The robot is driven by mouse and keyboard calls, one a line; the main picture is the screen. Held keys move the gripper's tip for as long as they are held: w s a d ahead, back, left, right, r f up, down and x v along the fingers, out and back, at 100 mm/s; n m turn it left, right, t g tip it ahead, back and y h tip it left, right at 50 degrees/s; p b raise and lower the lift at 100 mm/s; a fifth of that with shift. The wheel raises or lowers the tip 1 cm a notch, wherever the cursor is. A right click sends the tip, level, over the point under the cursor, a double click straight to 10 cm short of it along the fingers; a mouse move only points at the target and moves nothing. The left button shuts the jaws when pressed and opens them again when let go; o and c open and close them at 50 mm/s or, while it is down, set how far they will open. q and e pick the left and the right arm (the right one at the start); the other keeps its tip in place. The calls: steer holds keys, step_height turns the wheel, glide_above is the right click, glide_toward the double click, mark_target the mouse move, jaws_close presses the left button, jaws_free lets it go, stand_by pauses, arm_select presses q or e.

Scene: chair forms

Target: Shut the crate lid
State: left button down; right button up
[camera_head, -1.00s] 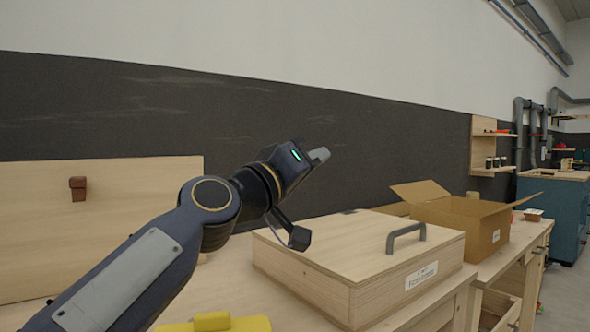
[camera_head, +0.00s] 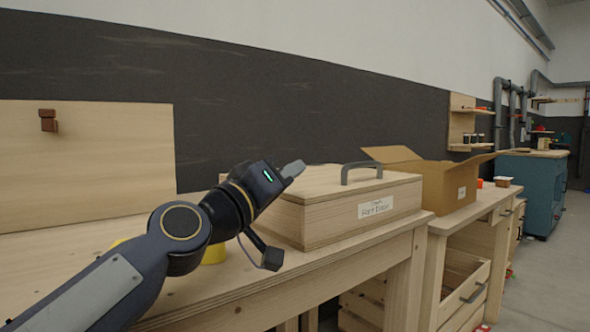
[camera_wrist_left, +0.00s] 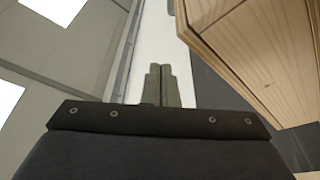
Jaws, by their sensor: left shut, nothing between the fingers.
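The wooden crate (camera_head: 330,224) stands on the workbench, with a paper label on its front. Its lid (camera_head: 318,183) lies flat on top, with no gap that I can see, and carries a grey handle (camera_head: 362,170). My left gripper (camera_head: 293,169) is shut and empty. In the head view it overlaps the lid's left end; I cannot tell whether it touches. In the left wrist view the two fingers (camera_wrist_left: 162,85) are together, with a wooden edge (camera_wrist_left: 225,25), likely the crate, at the upper right, apart from them. My right gripper is not in view.
An open cardboard box (camera_head: 448,185) stands right of the crate. A yellow object (camera_head: 214,253) is partly hidden behind my left arm. A wooden panel (camera_head: 90,150) stands at the back left.

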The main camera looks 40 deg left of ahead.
arm_select(q)
steer(key=shift+r, duration=0.1)
stand_by(0.3)
steer(key=s+a+p, duration=0.2)
steer(key=s+p, duration=0.2)
steer(key=s, duration=0.5)
steer(key=shift+a+r, duration=0.2)
steer(key=shift+a, duration=0.15)
